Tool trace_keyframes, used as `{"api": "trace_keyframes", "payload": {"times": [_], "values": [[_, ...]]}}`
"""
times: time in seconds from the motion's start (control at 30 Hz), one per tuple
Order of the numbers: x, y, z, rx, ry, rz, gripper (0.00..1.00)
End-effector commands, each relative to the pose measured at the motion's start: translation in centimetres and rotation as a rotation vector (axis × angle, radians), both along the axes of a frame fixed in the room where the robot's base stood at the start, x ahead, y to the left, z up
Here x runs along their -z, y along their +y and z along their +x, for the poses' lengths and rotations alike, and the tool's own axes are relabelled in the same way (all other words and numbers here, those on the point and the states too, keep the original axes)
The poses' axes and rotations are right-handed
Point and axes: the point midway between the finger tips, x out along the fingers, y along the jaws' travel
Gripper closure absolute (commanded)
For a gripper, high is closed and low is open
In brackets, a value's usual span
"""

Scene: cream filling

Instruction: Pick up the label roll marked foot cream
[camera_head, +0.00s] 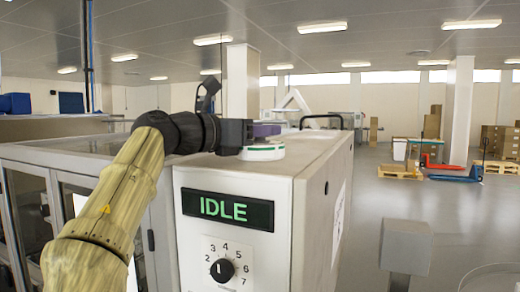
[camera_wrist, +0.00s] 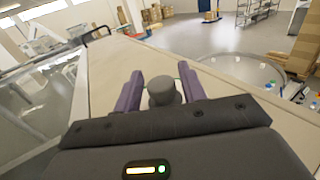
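A low white roll with a green band (camera_head: 262,153) lies on the near end of the white cabinet's top in the head view. No marking on it is readable. My gripper (camera_head: 267,130), with purple fingers, is right over it; I cannot tell whether they touch. In the wrist view my gripper (camera_wrist: 162,82) has its fingers apart, with a grey rounded cylinder (camera_wrist: 163,92) between them. Narrow gaps seem to show beside the cylinder, so the fingers look open. I cannot tell whether the cylinder is part of the roll, whose white body is hard to make out there.
The white cabinet (camera_head: 236,262) carries an IDLE display (camera_head: 228,210) and a numbered dial (camera_head: 222,270). A dark bar handle (camera_head: 321,116) stands farther back on its top. A grey box on a post (camera_head: 405,246) is at the right. Pallets and cartons are far off, with open floor between.

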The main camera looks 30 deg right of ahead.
Motion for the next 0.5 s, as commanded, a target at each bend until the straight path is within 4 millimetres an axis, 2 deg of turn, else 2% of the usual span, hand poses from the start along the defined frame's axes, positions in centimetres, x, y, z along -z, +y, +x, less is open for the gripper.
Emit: {"api": "trace_keyframes", "payload": {"times": [0.03, 0.2, 0.5], "values": [[0.00, 0.01, 0.00, 0.000, 0.000, 0.000, 0.69], [-0.04, 0.01, 0.00, 0.000, 0.000, -0.001, 0.99], [-0.31, -0.02, 0.01, 0.000, 0.000, -0.001, 0.99]]}}
